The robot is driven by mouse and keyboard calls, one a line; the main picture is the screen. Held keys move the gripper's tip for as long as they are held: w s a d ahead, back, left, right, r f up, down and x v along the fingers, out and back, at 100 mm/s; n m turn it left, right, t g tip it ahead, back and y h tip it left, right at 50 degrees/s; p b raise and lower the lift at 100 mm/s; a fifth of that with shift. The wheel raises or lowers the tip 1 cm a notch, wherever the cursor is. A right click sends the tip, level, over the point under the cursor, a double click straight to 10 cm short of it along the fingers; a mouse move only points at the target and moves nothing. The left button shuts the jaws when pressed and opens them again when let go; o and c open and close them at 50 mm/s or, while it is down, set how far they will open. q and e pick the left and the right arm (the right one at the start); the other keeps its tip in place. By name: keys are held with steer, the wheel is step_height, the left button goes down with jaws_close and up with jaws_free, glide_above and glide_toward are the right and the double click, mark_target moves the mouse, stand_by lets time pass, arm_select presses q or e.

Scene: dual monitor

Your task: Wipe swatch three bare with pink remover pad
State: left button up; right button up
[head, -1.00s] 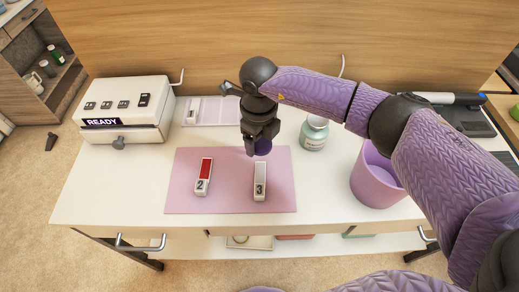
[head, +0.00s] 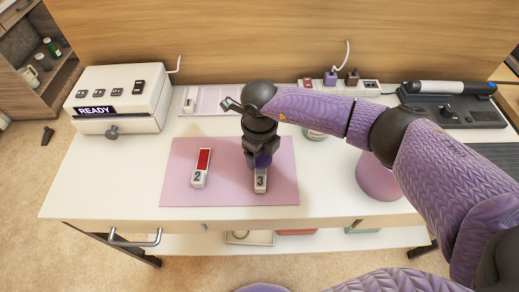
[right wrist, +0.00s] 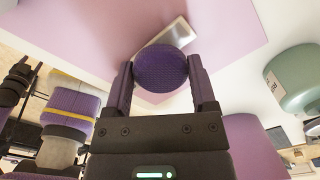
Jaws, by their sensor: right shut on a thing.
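My right gripper (head: 258,158) is shut on a round, dark purple pad (right wrist: 161,69). The pad (head: 264,161) is over the far part of swatch three (head: 260,183) and hides most of its colour strip. I cannot tell whether the pad touches it. The near end with the "3" shows. In the right wrist view, a pale, silvery end of the swatch (right wrist: 180,36) shows beyond the pad. Swatch two (head: 201,167), with a red strip, lies to the left on the same pink mat (head: 225,195). My left gripper is not in view.
A white box reading "READY" (head: 125,92) stands at the left. A pale tray (head: 215,100) lies behind the mat. The green jar (right wrist: 295,80) and purple bin (head: 378,180) stand right of the mat. A power strip (head: 345,86) and black device (head: 450,110) sit behind.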

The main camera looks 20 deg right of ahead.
steer(key=shift+f, duration=0.15)
steer(key=shift+f+b, duration=0.35)
steer(key=shift+f+b, duration=0.35)
steer(key=shift+f, duration=0.15)
